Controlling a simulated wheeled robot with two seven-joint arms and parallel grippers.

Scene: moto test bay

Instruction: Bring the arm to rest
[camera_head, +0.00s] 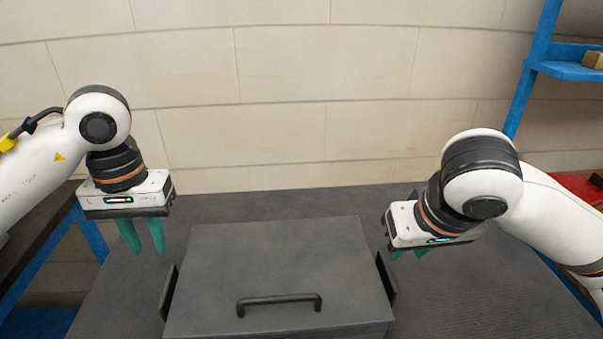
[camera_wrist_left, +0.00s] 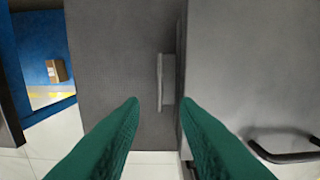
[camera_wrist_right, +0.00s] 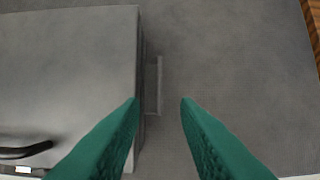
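My left gripper (camera_head: 141,236) points down in the head view, above the table and left of a dark grey box. Its green fingers are apart with nothing between them, and they also show in the left wrist view (camera_wrist_left: 160,102). My right gripper (camera_head: 407,254) hangs at the box's right side in the head view, its fingers partly hidden behind its own body. The right wrist view shows its green fingers (camera_wrist_right: 160,102) apart and empty, above the box's right edge and side handle.
The closed grey box (camera_head: 280,265) has a black front handle (camera_head: 279,300), a left side handle (camera_head: 168,292) and a right side handle (camera_head: 386,277). It stands on a dark table (camera_head: 480,295). A blue shelf rack (camera_head: 570,70) stands at the right, before a pale block wall.

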